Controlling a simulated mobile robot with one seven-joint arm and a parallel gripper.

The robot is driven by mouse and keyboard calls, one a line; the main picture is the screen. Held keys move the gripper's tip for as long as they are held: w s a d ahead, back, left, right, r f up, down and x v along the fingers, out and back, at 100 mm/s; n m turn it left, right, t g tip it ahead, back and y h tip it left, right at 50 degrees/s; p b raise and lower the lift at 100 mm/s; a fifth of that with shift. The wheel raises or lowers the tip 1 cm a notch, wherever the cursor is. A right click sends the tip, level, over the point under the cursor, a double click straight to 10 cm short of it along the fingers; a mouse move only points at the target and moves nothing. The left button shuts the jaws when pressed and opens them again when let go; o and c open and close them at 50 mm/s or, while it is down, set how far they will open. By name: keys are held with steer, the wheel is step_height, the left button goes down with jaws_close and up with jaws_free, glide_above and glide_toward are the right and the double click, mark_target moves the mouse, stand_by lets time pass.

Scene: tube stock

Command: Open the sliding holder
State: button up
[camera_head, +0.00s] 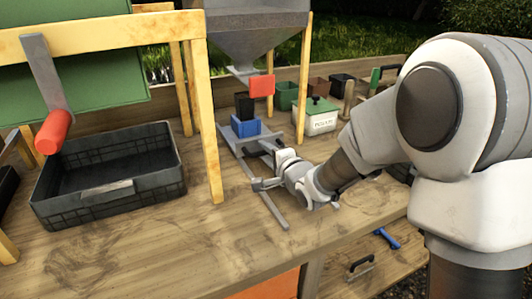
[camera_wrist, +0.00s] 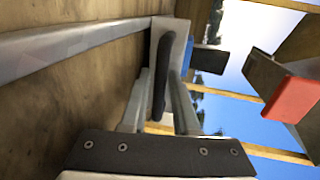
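The sliding holder (camera_head: 237,143) is a grey plate at the rear of the workbench, under the hopper, with a blue block (camera_head: 246,127) and a black container (camera_head: 244,105) on it. In the wrist view, its pale front plate (camera_wrist: 166,32) carries a dark bar handle (camera_wrist: 160,82). My gripper (camera_head: 264,166) is at the front of the holder. In the wrist view my gripper (camera_wrist: 158,98) has one finger on each side of the handle, with gaps that seem to show. Contact is hard to judge.
A grey rail (camera_head: 266,203) runs forward over the bench. A grey hopper (camera_head: 247,35) with a red tab (camera_head: 261,85) hangs above. A black crate (camera_head: 52,205) and a wooden frame post (camera_head: 207,130) stand left. A lidded white box (camera_head: 317,120) stands right. The front bench is clear.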

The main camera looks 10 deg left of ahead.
jaws_close()
stand_by(1.4)
